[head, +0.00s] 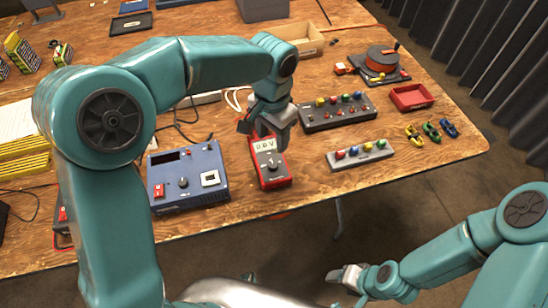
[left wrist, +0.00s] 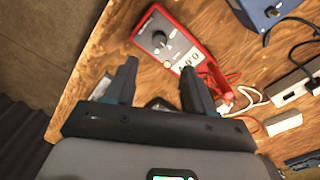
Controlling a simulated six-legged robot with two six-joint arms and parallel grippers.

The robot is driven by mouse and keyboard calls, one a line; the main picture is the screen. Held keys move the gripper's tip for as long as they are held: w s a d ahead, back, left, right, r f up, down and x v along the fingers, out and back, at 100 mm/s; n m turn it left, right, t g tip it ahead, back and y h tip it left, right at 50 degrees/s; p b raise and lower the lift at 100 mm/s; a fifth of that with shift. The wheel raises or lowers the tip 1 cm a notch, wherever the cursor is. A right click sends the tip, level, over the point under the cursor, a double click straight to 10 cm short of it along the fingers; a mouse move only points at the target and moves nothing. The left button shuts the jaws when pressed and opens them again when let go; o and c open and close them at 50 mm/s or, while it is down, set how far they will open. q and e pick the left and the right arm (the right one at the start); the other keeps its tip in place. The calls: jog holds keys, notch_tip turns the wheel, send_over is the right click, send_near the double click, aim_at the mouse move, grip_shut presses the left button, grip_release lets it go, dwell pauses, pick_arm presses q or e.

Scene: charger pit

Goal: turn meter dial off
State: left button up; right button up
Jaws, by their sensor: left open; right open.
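A red multimeter (head: 276,184) with a grey face lies on the wooden table near its front edge. Its small display (head: 264,145) is lit, but the digits are too small to read surely. Its dark round meter dial (head: 271,164) sits below the display and shows clearly in the left wrist view (left wrist: 158,38). My left gripper (head: 262,130) is over the display end of the meter, open and empty. In the left wrist view its two fingers (left wrist: 158,78) are apart, with the dial beyond them. My right gripper (head: 342,275) is open and empty, low in front of the table.
A blue box with a knob (head: 205,162) stands just left of the meter. A grey strip with coloured buttons (head: 360,154) and a dark button panel (head: 337,112) are to the right.

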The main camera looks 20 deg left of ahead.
aim_at(273, 164)
pick_arm(q)
notch_tip(273, 164, down, 10)
jog(key=shift+s+f+b, duration=0.1)
jog(key=shift+f+b, duration=0.15)
jog(key=shift+b, duration=0.1)
jog(key=shift+d, duration=0.1)
grip_shut()
